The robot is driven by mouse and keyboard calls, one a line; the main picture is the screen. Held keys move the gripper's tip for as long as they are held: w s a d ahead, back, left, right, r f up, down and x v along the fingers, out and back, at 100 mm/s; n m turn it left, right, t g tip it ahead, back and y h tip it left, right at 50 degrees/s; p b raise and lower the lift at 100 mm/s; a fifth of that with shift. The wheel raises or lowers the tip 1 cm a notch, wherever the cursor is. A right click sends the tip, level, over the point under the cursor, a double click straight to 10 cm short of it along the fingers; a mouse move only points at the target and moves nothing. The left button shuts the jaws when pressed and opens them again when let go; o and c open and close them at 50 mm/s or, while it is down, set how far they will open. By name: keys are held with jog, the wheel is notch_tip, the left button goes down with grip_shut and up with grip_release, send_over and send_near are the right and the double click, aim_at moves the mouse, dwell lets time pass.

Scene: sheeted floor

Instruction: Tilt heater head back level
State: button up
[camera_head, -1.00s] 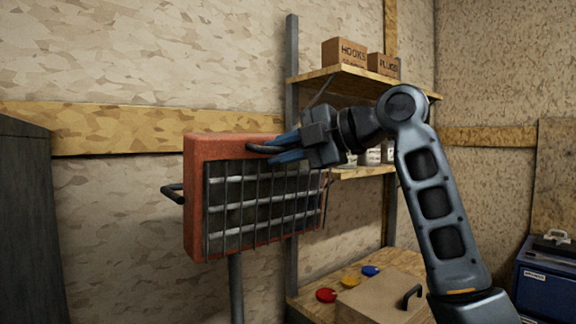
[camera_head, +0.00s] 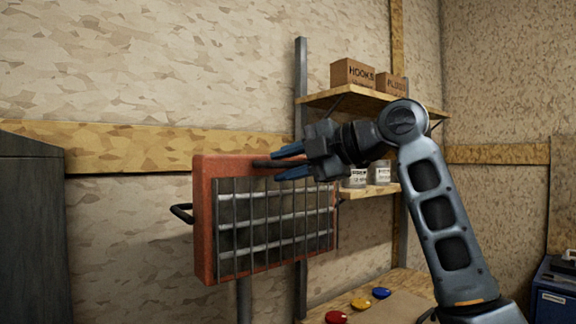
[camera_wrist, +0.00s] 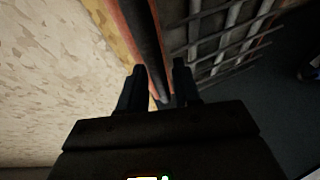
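The heater head (camera_head: 205,225) is a red box with a barred grille, on a grey post, left of centre in the head view. Its face looks close to upright; I cannot tell any small tilt. A dark bar handle (camera_head: 262,163) runs along its top front, and another black handle (camera_head: 181,213) sticks out at its left side. My gripper (camera_head: 277,165) is open at the top edge, with its blue fingers apart above and below the bar's line. The wrist view shows both fingers (camera_wrist: 160,82) spread, with a dark bar (camera_wrist: 147,40) running toward the gap; contact is unclear.
A shelf unit (camera_head: 301,120) stands behind the heater on the right, with boxes (camera_head: 352,73) on top and cans (camera_head: 380,173) below. Coloured discs (camera_head: 361,303) lie on the lowest board. A dark cabinet (camera_head: 30,230) is at far left, a blue case (camera_head: 555,292) at far right.

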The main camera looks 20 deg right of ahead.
jog(key=shift+o, duration=0.5)
jog(key=shift+s, duration=0.1)
jog(key=shift+s+d, duration=0.2)
jog(key=shift+d, duration=0.1)
jog(key=b+v, duration=0.1)
jog(key=v, duration=0.6)
jog(key=shift+b, duration=0.4)
